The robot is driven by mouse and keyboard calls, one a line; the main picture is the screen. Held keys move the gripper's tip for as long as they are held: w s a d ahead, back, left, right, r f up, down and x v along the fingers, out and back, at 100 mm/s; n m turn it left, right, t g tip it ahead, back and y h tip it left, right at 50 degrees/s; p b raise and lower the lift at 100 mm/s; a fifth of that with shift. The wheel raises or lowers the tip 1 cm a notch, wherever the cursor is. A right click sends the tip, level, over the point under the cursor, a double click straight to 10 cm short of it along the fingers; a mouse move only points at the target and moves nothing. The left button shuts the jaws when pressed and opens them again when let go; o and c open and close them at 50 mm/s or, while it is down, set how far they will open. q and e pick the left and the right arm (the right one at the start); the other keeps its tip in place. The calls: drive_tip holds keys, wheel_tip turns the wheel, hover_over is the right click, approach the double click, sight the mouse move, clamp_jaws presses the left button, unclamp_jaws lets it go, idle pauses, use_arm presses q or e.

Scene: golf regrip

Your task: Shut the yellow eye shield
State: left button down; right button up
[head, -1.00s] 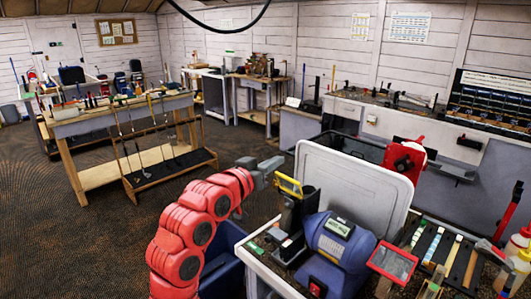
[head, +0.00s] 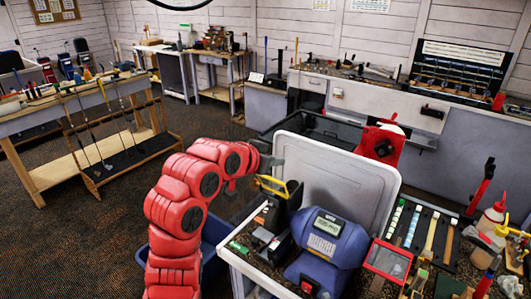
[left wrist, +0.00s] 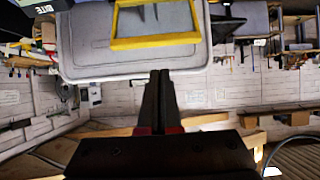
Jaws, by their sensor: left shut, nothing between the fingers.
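The yellow eye shield (head: 271,185) is a rectangular frame at the left end of the blue bench grinder (head: 328,240), above a dark wheel guard. It stands tilted up. In the left wrist view the yellow frame (left wrist: 155,42) fills the top middle, beyond the fingertips. My left gripper (head: 272,162) is shut and empty, just behind and above the yellow shield in the head view. In the left wrist view its dark fingers (left wrist: 160,75) lie together, pointing toward the frame's bar; a gap seems to remain. My right gripper is not in view.
A white upright panel (head: 340,180) stands close behind the grinder. A blue bin (head: 212,240) stands below the cart's left edge. Open floor lies to the left.

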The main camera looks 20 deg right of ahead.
sight(269, 178)
use_arm(q)
drive_tip(key=shift+s+a+f+p, duration=0.4)
drive_tip(key=shift+a+f+p, duration=0.15)
drive_tip(key=shift+f+p, duration=0.35)
drive_tip(key=shift+s+a+p, duration=0.35)
drive_tip(key=shift+a, duration=0.1)
drive_tip(key=shift+s+f, duration=0.15)
